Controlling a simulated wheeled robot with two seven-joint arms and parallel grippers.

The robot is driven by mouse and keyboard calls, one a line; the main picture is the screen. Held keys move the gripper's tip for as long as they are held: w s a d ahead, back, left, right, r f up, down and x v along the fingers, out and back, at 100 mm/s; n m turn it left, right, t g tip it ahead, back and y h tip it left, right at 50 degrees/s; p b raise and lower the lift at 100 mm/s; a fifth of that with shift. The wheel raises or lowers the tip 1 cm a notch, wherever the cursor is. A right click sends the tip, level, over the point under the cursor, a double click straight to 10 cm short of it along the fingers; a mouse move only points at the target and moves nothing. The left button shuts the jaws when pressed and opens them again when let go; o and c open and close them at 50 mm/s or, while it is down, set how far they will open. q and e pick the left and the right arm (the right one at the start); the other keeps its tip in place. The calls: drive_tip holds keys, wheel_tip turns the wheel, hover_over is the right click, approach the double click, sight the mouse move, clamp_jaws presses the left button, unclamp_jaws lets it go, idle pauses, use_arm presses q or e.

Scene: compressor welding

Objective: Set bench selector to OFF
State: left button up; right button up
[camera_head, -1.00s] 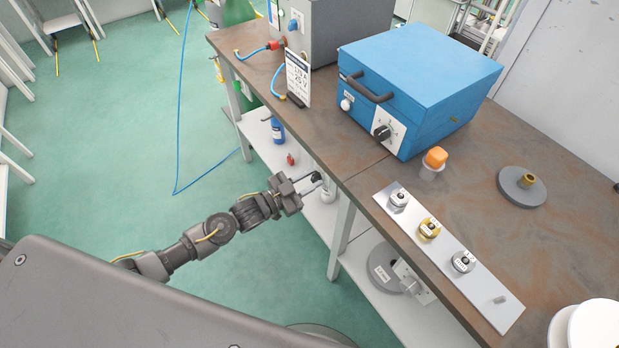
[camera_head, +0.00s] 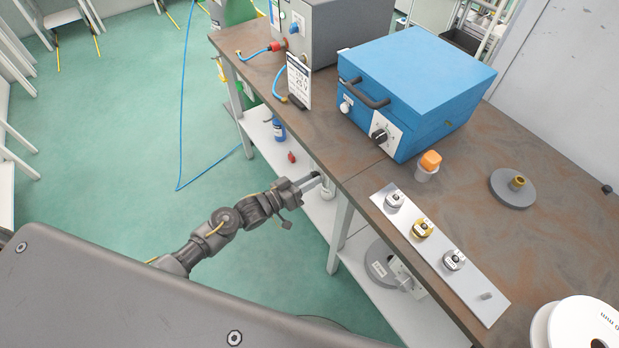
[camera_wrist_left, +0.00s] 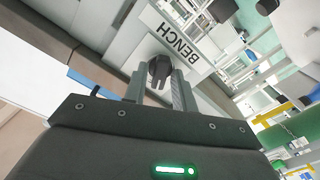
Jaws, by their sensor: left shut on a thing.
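The bench selector (camera_wrist_left: 160,68) is a dark knob on a pale plate under the word BENCH in the left wrist view. In the head view it is a small dark shape (camera_head: 316,176) under the bench's front edge, partly hidden by my gripper. My left gripper (camera_wrist_left: 160,82) has its two fingers on either side of the knob and is shut on it. It also shows in the head view (camera_head: 308,181), reaching in from the left. The knob's pointer and any OFF mark cannot be read. My right gripper is not in view.
A plate with several fittings (camera_head: 440,250) lies near the front edge.

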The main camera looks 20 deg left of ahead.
use_arm(q)
drive_tip(key=shift+n, duration=0.3)
drive_tip(key=o, duration=0.7)
drive_tip(key=shift+a, duration=0.1)
drive_tip(key=shift+b+v, duration=0.7)
drive_tip(key=shift+v, duration=4.65)
